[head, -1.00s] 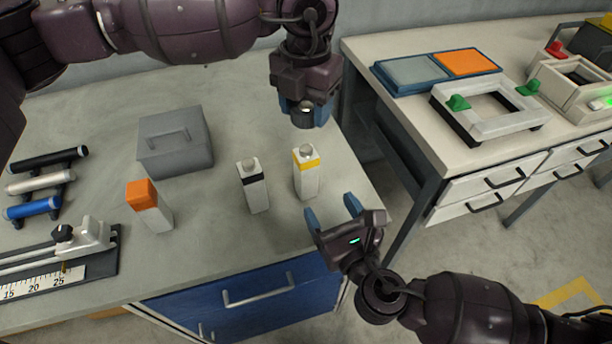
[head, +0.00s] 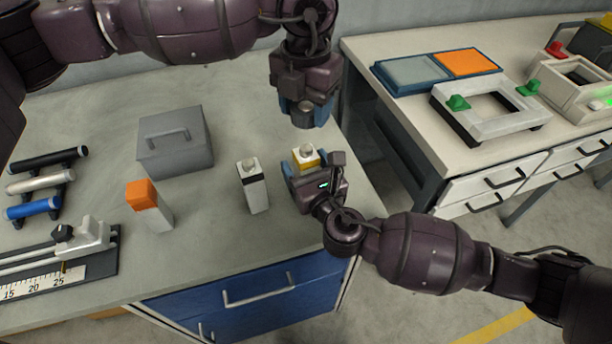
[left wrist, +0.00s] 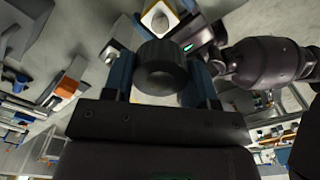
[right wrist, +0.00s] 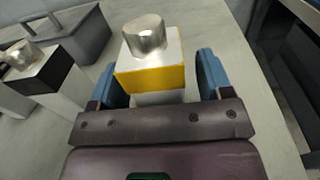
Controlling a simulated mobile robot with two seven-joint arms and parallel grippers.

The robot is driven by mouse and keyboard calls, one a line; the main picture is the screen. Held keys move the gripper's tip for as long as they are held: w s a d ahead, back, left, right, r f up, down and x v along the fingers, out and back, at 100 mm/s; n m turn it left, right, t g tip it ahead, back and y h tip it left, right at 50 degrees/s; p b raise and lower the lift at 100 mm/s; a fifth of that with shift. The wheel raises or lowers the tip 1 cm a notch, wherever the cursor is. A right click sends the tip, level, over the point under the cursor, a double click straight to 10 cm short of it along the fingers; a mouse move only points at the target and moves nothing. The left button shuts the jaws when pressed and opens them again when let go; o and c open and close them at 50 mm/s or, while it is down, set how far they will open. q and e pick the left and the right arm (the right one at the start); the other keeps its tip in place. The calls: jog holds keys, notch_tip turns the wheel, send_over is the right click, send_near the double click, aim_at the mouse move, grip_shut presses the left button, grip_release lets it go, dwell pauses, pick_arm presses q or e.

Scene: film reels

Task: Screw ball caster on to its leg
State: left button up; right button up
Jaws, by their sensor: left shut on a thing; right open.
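A white leg with a yellow band (head: 305,157) and a silver metal stub on top stands upright on the grey bench; it also shows in the right wrist view (right wrist: 150,75). My right gripper (head: 309,175) is open, with its blue fingers (right wrist: 160,85) on either side of this leg. The caster is clear of the leg.
A black-banded leg (head: 253,188) with a silver stub stands just left of my right gripper. An orange-topped block (head: 149,205), a grey lidded box (head: 175,145) and several rollers (head: 38,183) are farther left. A second table (head: 420,120) is across a gap at right.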

aim_at(306, 148)
jog(key=shift+w, duration=0.1)
grip_shut()
pick_arm(q)
jog(key=shift+f, duration=2.45)
jog(key=shift+f, duration=0.9)
jog(key=shift+f, duration=0.6)
